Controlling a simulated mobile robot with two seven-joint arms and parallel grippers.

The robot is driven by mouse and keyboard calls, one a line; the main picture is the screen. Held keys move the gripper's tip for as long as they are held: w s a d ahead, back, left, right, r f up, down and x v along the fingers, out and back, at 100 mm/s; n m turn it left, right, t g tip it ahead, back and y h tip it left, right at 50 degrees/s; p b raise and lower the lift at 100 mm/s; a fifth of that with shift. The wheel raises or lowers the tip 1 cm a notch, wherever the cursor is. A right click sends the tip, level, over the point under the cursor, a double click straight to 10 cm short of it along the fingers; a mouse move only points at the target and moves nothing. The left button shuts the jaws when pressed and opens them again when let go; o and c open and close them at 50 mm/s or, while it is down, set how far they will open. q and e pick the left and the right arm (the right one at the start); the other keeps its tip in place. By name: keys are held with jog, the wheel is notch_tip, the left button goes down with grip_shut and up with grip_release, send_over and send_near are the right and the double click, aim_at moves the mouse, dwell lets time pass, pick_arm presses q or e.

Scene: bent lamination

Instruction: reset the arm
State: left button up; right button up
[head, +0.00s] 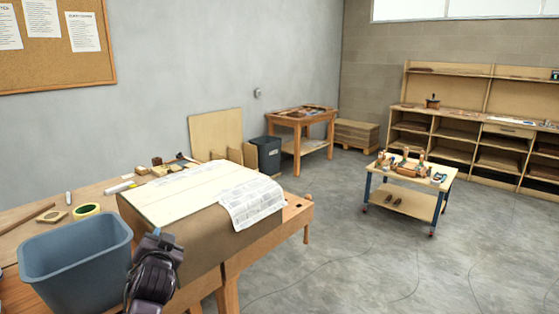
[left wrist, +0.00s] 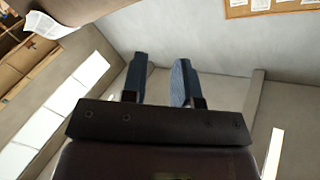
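My left arm rises from the bottom edge of the head view, just right of the blue-grey bin, its dark links in front of the workbench. A small blue tip at its top appears to be the left gripper (head: 157,232). In the left wrist view the left gripper (left wrist: 160,68) shows two blue fingers standing apart, with only wall between them. It is open and empty. My right arm and gripper are in neither view.
The blue-grey bin (head: 75,255) stands close left of my arm on the workbench (head: 265,232). A large box-like block (head: 175,235) with a paper sheet (head: 253,203) lies just behind. A wheeled cart (head: 412,200) stands farther right.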

pick_arm(q)
jog(key=s+f+n+g+h, duration=0.1)
jog(key=s+f+g+h, duration=0.1)
jog(key=s+f, duration=1.1)
jog(key=s+f+n+g+h, duration=0.1)
jog(key=s+f+g+h, duration=0.1)
jog(key=s+f, duration=1.1)
jog(key=s+d, duration=0.1)
jog(key=s, duration=0.6)
jog(key=shift+s+f+n+h, duration=0.35)
jog(key=shift+f+n+h, duration=0.05)
jog(key=shift+w, duration=0.1)
